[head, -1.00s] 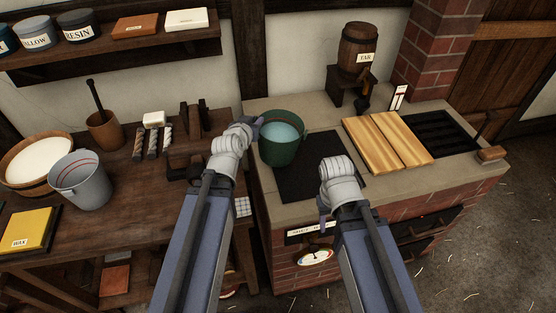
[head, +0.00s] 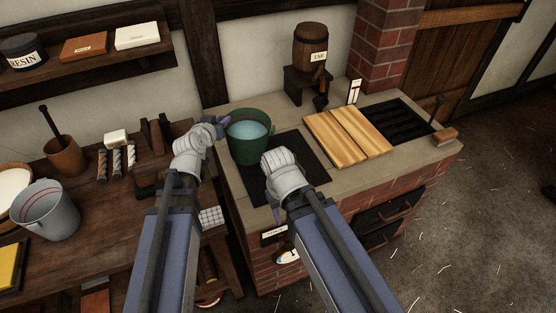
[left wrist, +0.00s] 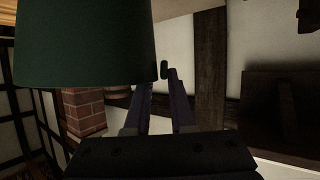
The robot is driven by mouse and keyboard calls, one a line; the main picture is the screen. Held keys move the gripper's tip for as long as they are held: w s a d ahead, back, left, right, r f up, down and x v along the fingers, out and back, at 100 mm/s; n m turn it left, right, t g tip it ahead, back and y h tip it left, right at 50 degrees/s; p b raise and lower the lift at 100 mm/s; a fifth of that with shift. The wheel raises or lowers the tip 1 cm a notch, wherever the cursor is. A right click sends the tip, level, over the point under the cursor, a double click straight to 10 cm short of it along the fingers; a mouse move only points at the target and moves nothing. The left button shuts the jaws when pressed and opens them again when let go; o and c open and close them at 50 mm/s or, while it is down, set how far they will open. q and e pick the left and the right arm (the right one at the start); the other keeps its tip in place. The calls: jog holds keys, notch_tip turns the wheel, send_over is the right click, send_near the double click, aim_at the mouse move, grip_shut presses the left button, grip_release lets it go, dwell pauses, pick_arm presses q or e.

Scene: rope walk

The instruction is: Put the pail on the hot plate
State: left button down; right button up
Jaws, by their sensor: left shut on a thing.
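The green pail (head: 247,150), holding pale blue liquid, is over the left part of the black hot plate (head: 310,178) on the brick stove. I cannot tell whether its bottom touches the plate. My left gripper (head: 222,125) is at the pail's left side and is shut on it. In the left wrist view the pail (left wrist: 85,45) fills the upper left, with a small dark piece between the fingertips (left wrist: 164,72). My right gripper (head: 276,214) points down at the stove's front edge, mostly hidden by its wrist; its jaws cannot be made out.
A wooden board (head: 348,137) lies right of the hot plate, beside a dark grate (head: 405,120). A tar barrel (head: 310,45) stands behind. A grey pail (head: 45,212) and tools stand on the left bench (head: 100,225). Floor at right is free.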

aim_at(259, 128)
pick_arm(q)
jog(key=w+d+r+m+g+h+p, duration=0.1)
jog(key=w+d+r+m+h+p, duration=0.15)
jog(key=d, duration=0.75)
jog(key=shift+n, duration=0.35)
jog(key=f+b, duration=0.9)
jog(key=b, duration=0.1)
jog(key=shift+s+f+b, duration=0.2)
jog(key=shift+f+b, duration=0.1)
jog(key=shift+f, duration=0.1)
jog(key=shift+r, duration=0.1)
jog(key=c, duration=0.8)
grip_release()
jog(key=shift+o, duration=0.2)
